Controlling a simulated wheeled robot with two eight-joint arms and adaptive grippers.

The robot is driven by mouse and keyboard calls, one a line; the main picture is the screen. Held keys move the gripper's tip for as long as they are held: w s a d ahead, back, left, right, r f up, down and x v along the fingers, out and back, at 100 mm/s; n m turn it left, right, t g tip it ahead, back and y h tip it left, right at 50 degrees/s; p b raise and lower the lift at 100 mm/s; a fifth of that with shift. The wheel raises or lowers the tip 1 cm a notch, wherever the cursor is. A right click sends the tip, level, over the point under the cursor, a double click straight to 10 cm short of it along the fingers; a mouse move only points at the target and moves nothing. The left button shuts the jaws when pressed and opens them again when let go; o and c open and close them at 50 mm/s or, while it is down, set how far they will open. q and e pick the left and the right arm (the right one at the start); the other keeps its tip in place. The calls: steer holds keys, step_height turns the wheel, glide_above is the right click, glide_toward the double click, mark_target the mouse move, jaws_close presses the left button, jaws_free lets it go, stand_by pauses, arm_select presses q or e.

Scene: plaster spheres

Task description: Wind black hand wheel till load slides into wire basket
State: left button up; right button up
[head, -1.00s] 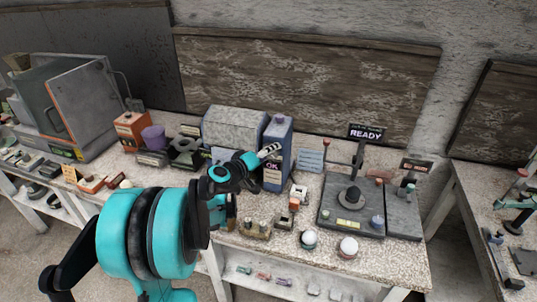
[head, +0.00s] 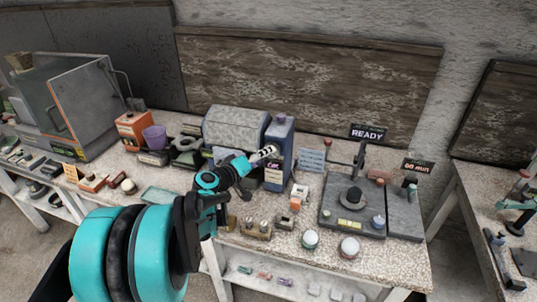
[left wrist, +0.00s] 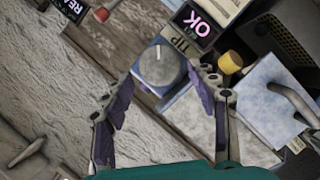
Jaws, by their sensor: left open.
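A dark round part (head: 351,196) sits on a grey plate at right. I cannot make out the wire basket or load. My right gripper is not seen.
A READY sign (head: 368,132) and a post stand at the right of the bench. A purple cup (head: 154,137) and orange box (head: 133,128) stand left. A second bench (head: 470,190) is at far right.

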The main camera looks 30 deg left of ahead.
arm_select(q)
steer(key=v, duration=0.7)
steer(key=shift+s, duration=0.2)
steer(key=shift+r, duration=0.1)
steer(key=s+d+f+m+g+h, duration=0.1)
steer(key=s+d+f+m+g, duration=0.2)
steer(key=d, duration=0.6)
steer(key=s+d+f+m+g, duration=0.2)
steer(key=d, duration=0.7)
steer(key=s+d+f+m+g+y, duration=0.1)
steer(key=s+d+f+m, duration=0.1)
steer(key=s, duration=0.3)
steer(key=s+d+f+m+g+y, duration=0.1)
steer(key=s+d+f+m+g, duration=0.1)
steer(key=s, duration=0.4)
steer(key=shift+s+d+f+m, duration=0.2)
steer(key=shift+s+f+m, duration=0.15)
steer(key=shift+m, duration=0.15)
steer(key=shift+r, duration=0.1)
